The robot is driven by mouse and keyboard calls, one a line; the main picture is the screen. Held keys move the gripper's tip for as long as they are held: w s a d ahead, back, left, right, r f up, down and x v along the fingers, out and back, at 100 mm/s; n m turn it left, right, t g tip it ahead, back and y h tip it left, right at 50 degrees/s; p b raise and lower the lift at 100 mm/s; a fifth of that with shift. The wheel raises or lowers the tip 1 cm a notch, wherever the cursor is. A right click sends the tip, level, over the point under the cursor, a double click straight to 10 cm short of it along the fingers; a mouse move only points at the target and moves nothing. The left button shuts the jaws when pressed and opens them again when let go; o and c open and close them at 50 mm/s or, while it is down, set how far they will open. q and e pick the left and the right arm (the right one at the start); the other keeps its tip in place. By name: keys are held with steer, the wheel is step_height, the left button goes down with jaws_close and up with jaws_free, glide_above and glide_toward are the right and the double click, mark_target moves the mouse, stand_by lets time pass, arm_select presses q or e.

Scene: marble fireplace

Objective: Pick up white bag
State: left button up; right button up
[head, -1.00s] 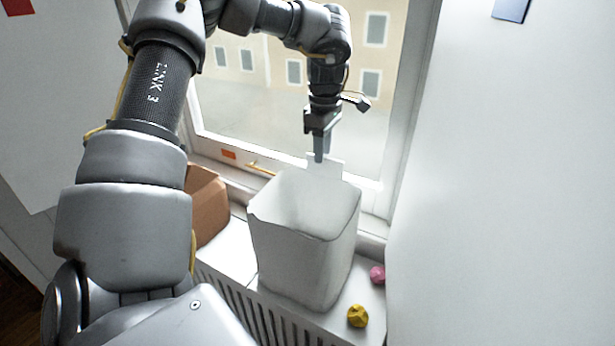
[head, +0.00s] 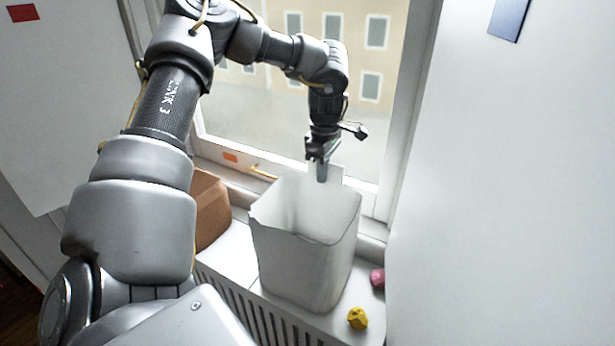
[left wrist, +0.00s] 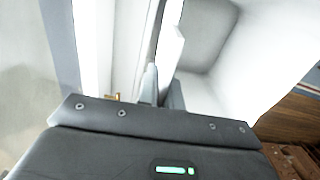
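The white bag (head: 300,265) is a tall, open-topped container standing upright on the white ledge below the window. A raised flap stands at its back rim. My left gripper (head: 322,172) points down at this flap, one finger inside the mouth. In the left wrist view the two fingers (left wrist: 162,92) are close together, with the white bag's flap (left wrist: 171,55) between them. They look shut on it, and the bag still rests on the ledge. My right gripper is in neither view.
A brown box (head: 210,208) stands left of the bag on the slotted ledge (head: 232,252). A yellow lump (head: 357,318) and a pink lump (head: 377,278) lie to its right. The window (head: 300,75) is close behind, and a white wall (head: 510,190) fills the right side.

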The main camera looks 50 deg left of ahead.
arm_select(q)
jaws_close()
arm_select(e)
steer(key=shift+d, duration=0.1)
